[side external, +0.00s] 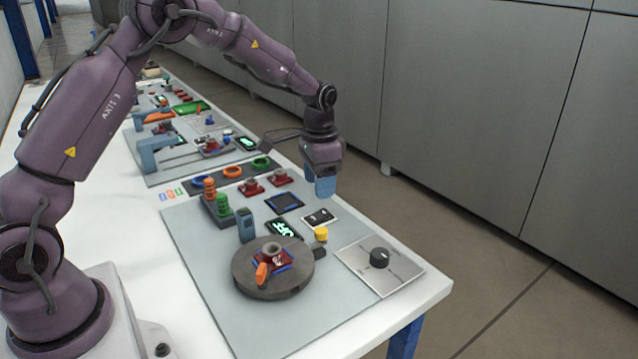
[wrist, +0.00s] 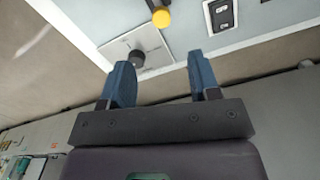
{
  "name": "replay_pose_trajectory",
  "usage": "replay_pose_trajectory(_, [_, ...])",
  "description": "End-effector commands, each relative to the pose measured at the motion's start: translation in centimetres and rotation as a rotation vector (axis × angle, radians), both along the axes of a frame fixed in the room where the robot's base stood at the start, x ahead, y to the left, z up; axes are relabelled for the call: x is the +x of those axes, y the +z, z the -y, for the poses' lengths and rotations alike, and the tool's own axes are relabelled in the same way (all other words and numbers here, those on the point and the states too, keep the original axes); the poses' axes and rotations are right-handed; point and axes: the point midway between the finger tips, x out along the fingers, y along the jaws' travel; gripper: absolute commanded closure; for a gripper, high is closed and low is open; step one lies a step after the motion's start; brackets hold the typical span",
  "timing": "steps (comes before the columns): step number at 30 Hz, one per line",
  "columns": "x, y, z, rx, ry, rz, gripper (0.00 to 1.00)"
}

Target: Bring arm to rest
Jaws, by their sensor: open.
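My arm (side external: 262,59) reaches over the table, bent at the elbow. My gripper (side external: 322,187) hangs at the table's right edge, pointing down, above the board. In the wrist view my gripper (wrist: 160,82) shows two blue fingers spread wide apart with nothing between them. No object is held.
A round grey turntable (side external: 272,286) carries a red part and an orange piece. A plate with a black knob (side external: 379,258), a yellow button (side external: 321,234), a blue-framed pad (side external: 284,203) and green and orange ring stacks stand on the board. Grey cabinets (side external: 480,90) stand behind.

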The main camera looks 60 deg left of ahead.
Motion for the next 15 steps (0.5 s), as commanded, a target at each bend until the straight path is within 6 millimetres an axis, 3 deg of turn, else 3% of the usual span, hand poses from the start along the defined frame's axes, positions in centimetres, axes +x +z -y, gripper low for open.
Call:
replay_pose_trajectory(5, [-0.2,-0.2,0.0,0.000,0.045,-0.005,0.44])
replay_pose_trajectory(8, [-2.5,-1.0,0.5,-0.008,0.108,-0.055,0.44])
replay_pose_trajectory(15, [-8.1,4.8,2.6,0.002,0.219,-0.016,0.44])
